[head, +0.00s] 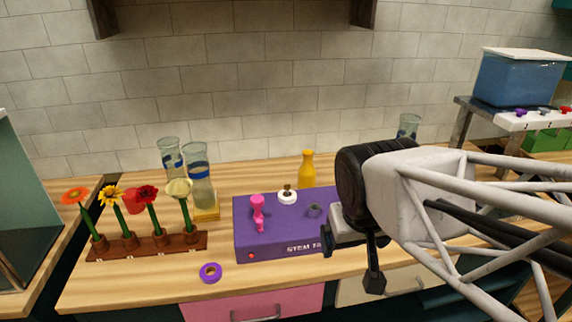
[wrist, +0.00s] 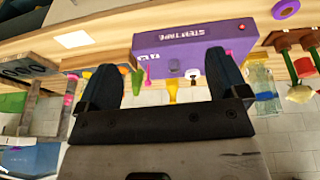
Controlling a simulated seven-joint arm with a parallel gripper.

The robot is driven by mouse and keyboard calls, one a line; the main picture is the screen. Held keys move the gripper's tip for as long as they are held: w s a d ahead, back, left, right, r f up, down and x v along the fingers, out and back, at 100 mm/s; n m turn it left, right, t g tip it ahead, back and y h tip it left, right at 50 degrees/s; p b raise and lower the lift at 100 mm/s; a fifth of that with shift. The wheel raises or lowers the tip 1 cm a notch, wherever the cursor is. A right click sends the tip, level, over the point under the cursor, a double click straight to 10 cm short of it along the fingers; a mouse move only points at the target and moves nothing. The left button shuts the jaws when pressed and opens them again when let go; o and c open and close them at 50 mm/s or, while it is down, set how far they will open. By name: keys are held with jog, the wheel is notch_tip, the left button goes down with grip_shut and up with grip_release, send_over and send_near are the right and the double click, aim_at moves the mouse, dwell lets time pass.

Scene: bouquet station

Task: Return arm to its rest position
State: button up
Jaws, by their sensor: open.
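My gripper (head: 350,262) hangs at the right in the head view, in front of the right part of the purple stem tape box (head: 275,232). In the wrist view, which is upside down, my gripper (wrist: 162,65) has its two dark fingers wide apart with nothing between them. The purple box (wrist: 200,46) shows beyond the fingers there. My arm hides the box's right end and part of the counter in the head view.
A wooden rack (head: 150,247) holds several flowers at the left. A purple ring (head: 210,273) lies on the front counter. A blue tank (head: 520,78) stands at upper right.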

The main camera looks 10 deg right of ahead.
jog(key=shift+s+a+f+g+y, duration=0.15)
jog(key=shift+s+a+g, duration=0.05)
jog(key=shift+s, duration=0.45)
jog(key=shift+s+a+f+g+y, duration=0.1)
jog(key=shift+s+a+g+y, duration=0.1)
jog(key=shift+s, duration=0.4)
